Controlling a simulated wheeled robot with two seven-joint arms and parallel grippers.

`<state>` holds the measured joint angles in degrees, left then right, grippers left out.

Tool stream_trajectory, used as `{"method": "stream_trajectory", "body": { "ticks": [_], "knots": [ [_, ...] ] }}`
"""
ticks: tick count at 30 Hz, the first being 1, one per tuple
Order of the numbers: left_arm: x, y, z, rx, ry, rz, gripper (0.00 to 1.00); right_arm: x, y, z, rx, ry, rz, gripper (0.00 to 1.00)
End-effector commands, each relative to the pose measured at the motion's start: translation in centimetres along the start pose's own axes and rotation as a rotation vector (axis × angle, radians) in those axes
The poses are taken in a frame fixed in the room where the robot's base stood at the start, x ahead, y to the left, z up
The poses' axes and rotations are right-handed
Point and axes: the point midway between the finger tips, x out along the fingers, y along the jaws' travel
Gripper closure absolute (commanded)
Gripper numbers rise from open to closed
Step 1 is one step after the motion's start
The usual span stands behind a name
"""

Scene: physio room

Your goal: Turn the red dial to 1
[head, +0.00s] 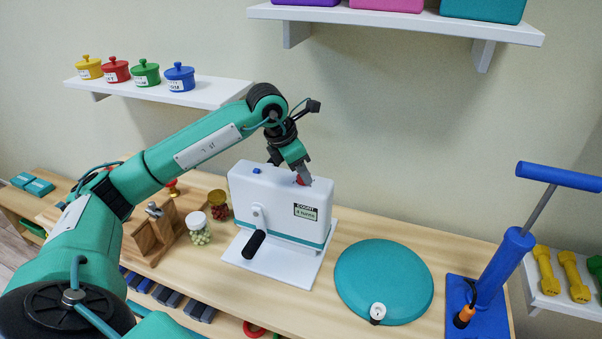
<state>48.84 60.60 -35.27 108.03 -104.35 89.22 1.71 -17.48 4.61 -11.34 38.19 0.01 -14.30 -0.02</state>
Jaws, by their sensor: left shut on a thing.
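The red dial (299,181) sits on the top of a white box-shaped machine (254,200), near its right end. My left gripper (303,177) comes down onto it from above and is shut on it, hiding most of it. The dial's marks and setting cannot be read. The machine has a small blue knob (256,170) on top, a black crank handle (254,243) in front and a label (306,211) that reads "COUNT 4 turns". My right gripper is not in view.
Jars (198,228) and a wooden rack (152,236) stand left of the machine. A teal dome (384,281) and a blue pump (497,272) stand to its right. A wall shelf (480,24) hangs above; another (215,93) holds coloured pots.

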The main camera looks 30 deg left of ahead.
Motion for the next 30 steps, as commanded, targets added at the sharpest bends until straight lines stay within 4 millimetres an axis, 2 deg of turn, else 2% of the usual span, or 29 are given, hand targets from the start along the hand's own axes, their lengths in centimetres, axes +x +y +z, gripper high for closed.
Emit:
{"method": "stream_trajectory", "body": {
  "ticks": [6, 19, 20, 23, 30],
  "knots": [
    [-0.08, 0.03, 0.06, -0.042, -0.003, 0.018, 0.93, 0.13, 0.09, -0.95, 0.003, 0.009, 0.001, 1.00],
    [-0.13, 0.06, 0.08, -0.050, -0.003, 0.022, 0.93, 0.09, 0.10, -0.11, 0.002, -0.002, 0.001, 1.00],
    [-0.13, 0.06, 0.08, -0.050, -0.003, 0.022, 0.66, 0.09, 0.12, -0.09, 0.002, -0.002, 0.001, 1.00],
    [-0.11, 0.05, 0.06, -0.050, -0.002, 0.022, 0.48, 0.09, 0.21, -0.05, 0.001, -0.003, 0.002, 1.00],
    [-0.07, 0.02, 0.03, -0.049, -0.001, 0.021, 0.48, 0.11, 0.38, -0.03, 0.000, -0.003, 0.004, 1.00]
  ]
}}
